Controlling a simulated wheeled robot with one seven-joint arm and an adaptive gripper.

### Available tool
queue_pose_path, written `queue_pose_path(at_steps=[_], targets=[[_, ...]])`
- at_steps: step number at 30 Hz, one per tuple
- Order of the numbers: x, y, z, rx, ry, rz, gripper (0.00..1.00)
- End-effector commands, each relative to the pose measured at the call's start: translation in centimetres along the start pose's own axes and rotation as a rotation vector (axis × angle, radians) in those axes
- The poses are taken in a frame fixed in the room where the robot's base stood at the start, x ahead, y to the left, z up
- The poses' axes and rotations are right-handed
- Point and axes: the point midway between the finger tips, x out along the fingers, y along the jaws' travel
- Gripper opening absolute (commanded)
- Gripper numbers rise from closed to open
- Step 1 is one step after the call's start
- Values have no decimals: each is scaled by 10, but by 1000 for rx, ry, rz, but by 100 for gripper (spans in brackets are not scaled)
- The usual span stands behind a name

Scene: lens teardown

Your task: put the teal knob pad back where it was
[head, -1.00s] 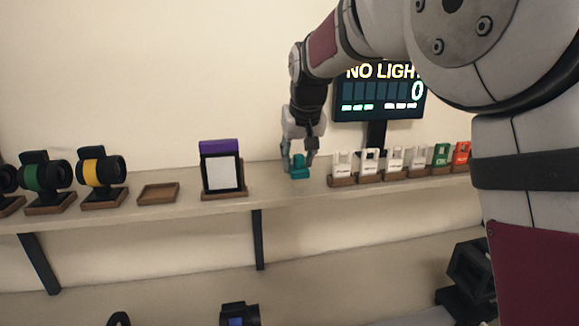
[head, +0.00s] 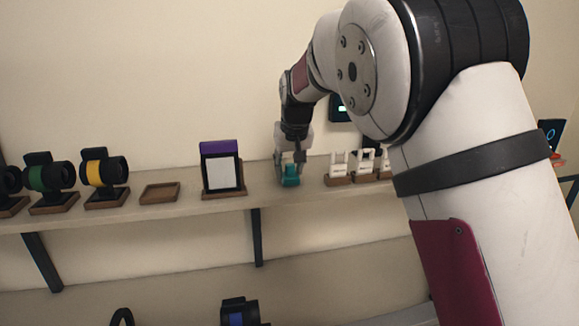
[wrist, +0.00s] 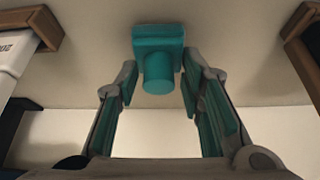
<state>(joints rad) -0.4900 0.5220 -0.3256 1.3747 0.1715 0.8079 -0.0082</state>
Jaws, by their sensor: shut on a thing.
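The teal knob pad (head: 291,176) is at shelf height between the purple-topped stand and the row of white pieces. In the wrist view it shows as a square teal plate with a round knob (wrist: 158,72), between my fingertips. My gripper (head: 290,165) points down at it and is shut on it; the fingers (wrist: 158,88) have teal inner faces. I cannot tell whether its underside touches the shelf.
The shelf (head: 120,212) also bears an empty wooden tray (head: 160,193), a purple-topped stand (head: 222,170) to the left, yellow-banded (head: 104,170) and green-banded (head: 48,178) lenses, and white pieces (head: 338,165) in wooden bases to the right. My arm hides the right part.

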Motion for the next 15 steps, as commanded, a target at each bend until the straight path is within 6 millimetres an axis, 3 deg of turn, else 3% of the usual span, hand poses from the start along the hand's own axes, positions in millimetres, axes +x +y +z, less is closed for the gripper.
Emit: queue_pose_path(at_steps=[1, 3, 4, 15], targets=[[1, 0, 1, 0, -1, 0, 37], [1, 0, 0, 0, 0, 0, 53], [1, 0, 0, 0, 0, 0, 55], [-4, 0, -1, 0, 1, 0, 55]])
